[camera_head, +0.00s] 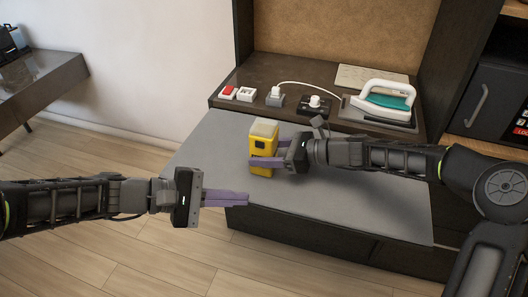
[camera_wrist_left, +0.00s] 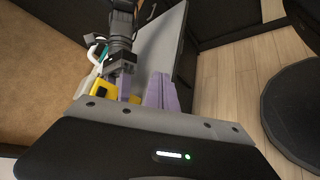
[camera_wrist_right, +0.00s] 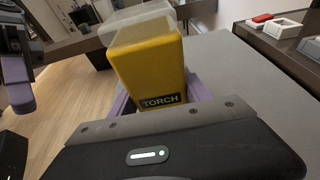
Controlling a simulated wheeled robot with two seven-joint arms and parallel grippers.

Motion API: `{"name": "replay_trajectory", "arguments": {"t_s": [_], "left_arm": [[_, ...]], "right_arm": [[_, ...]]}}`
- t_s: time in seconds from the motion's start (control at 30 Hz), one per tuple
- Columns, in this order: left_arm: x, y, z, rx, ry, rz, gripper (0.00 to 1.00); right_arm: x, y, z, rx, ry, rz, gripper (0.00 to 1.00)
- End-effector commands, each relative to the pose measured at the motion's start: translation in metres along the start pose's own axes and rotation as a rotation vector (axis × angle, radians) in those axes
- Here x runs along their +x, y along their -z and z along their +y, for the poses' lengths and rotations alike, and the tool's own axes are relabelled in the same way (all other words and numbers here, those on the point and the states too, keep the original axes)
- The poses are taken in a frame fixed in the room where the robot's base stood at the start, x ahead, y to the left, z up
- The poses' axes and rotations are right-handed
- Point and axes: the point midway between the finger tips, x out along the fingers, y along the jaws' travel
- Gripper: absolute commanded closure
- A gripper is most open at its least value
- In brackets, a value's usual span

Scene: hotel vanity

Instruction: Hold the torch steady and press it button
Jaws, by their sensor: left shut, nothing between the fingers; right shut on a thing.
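The torch (camera_head: 262,146) is a yellow box-shaped body with a clear pale top, standing upright above the grey mat. In the right wrist view the torch (camera_wrist_right: 150,68) shows a "TORCH" label. My right gripper (camera_head: 266,163) is shut on the torch, with purple fingers on its two sides. My left gripper (camera_head: 246,198) is shut and empty, in front of and below the torch, apart from it. The left wrist view shows its closed purple fingers (camera_wrist_left: 162,92), with the torch (camera_wrist_left: 103,88) partly hidden behind my right gripper.
The grey mat (camera_head: 370,200) covers the vanity front and is mostly clear. A dark cabinet stands at the right.

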Motion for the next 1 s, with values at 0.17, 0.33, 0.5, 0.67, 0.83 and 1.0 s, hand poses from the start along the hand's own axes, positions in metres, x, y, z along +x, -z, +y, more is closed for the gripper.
{"name": "replay_trajectory", "arguments": {"t_s": [0.17,0.33,0.5,0.67,0.83,1.0], "left_arm": [[0.003,0.005,0.018,-0.08,-0.173,0.04,1.0],[0.001,0.012,0.03,-0.042,-0.232,0.074,1.0],[0.001,0.012,0.03,-0.023,-0.229,0.075,1.0],[0.001,0.012,0.03,-0.023,-0.228,0.074,1.0],[0.003,0.014,0.032,-0.023,-0.228,0.073,1.0],[0.01,0.021,0.04,-0.022,-0.227,0.073,1.0]], "right_arm": [[0.0,0.0,0.0,0.0,-0.001,0.0,0.96],[0.0,0.0,0.0,0.0,-0.001,0.0,0.96],[0.0,0.0,0.0,0.0,-0.001,0.0,0.96],[0.0,0.0,0.0,0.0,-0.001,0.0,0.96],[0.0,0.0,0.0,0.0,-0.001,0.0,0.96],[0.0,0.0,0.0,0.0,-0.001,0.0,0.96]]}}
